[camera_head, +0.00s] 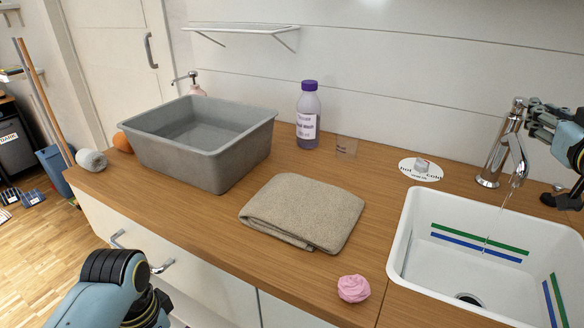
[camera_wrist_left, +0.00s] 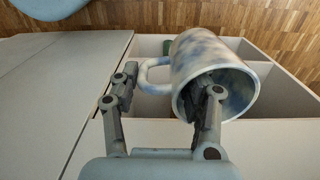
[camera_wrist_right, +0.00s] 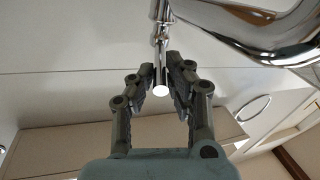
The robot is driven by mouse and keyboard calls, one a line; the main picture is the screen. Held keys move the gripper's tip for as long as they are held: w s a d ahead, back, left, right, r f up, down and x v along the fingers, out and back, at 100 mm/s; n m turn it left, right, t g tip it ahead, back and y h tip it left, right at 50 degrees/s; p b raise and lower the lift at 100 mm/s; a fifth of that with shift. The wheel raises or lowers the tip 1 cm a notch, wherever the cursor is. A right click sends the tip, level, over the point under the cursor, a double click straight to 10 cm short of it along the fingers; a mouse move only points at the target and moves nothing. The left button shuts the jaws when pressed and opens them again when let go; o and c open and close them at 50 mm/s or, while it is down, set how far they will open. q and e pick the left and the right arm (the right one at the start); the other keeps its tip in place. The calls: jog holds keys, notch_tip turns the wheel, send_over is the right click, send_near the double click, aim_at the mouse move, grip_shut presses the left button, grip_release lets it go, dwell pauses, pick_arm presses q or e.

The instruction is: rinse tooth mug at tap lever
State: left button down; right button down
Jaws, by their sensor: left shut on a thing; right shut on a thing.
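The tooth mug (camera_wrist_left: 212,62), white with blue-grey blotches, shows only in the left wrist view. My left gripper (camera_wrist_left: 165,95) is shut on it, one finger inside the mouth and the other outside by the handle. The mug is tilted, its mouth toward the wrist camera. The chrome tap (camera_head: 497,150) stands behind the white sink (camera_head: 408,235), and a thin stream of water falls from its spout. My right gripper (camera_head: 541,112) is at the tap's top right. In the right wrist view its fingers are shut on the tap lever (camera_wrist_right: 161,88).
A grey basin (camera_head: 195,165), folded beige towel (camera_head: 303,212), purple-capped bottle (camera_head: 308,118) and pink crumpled item (camera_head: 353,288) sit on the wooden counter (camera_head: 185,232). A compartmented open drawer (camera_wrist_left: 150,106) lies below the mug.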

jog(key=shift+d+r+y, duration=0.1)
jog(key=shift+d+y, duration=0.05)
jog(key=shift+y, duration=0.15)
jog(key=c, duration=1.3)
grip_release()
jog(key=s, duration=0.4)
jog(key=s+a, duration=0.1)
jog(key=s, duration=0.2)
jog(key=s+a, duration=0.1)
jog(key=s, duration=0.3)
jog(key=shift+s+a, duration=0.2)
jog(key=shift+s, duration=0.15)
